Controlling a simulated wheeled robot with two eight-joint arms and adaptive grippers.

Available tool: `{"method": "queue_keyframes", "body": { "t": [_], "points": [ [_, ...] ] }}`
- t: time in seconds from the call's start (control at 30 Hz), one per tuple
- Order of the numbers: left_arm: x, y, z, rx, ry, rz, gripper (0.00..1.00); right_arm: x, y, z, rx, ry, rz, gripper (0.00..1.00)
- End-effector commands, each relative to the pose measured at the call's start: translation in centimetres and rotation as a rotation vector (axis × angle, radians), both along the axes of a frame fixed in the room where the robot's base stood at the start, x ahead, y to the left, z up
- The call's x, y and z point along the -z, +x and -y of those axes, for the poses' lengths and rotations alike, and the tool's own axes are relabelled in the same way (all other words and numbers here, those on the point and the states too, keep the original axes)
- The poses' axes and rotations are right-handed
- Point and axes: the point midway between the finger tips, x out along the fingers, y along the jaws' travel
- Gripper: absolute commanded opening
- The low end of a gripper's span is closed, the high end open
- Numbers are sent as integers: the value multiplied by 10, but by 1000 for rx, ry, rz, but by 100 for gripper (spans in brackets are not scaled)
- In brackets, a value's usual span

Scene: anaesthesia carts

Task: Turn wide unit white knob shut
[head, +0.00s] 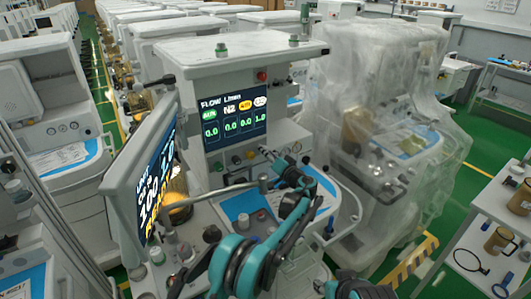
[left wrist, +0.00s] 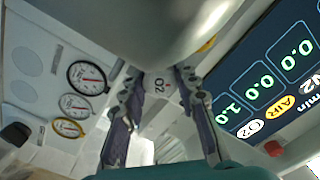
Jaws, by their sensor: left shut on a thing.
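The wide unit (head: 225,60) stands at the centre of the head view. Its flow screen (head: 235,115) reads 0.0, 0.0, 0.0 and 1.0, the last under the white O2 label. A row of knobs sits under the screen. My left gripper (head: 268,154) reaches the right end of this row and hides the knob there. In the left wrist view, a white knob marked O2 (left wrist: 160,84) sits between the two fingers of the left gripper (left wrist: 158,110), which is shut on it.
A tilted side monitor (head: 150,180) stands left of the wide unit, near my arm. A plastic-covered unit (head: 385,120) stands to the right. Round gauges (left wrist: 75,105) show on the panel in the wrist view. A shelf with brass canisters (head: 497,240) is at the right edge.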

Motion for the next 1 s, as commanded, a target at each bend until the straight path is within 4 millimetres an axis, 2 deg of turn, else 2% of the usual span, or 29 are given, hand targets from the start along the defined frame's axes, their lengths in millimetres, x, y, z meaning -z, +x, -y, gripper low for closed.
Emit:
{"method": "queue_keyframes", "body": {
  "t": [0.7,1.0],
  "points": [
    [0,0,0,1,434,-252,1,-6,0,0,0,0,0,40],
    [1,0,1,1,555,-321,1,-7,0,0,0,0,0,40]
  ]
}}
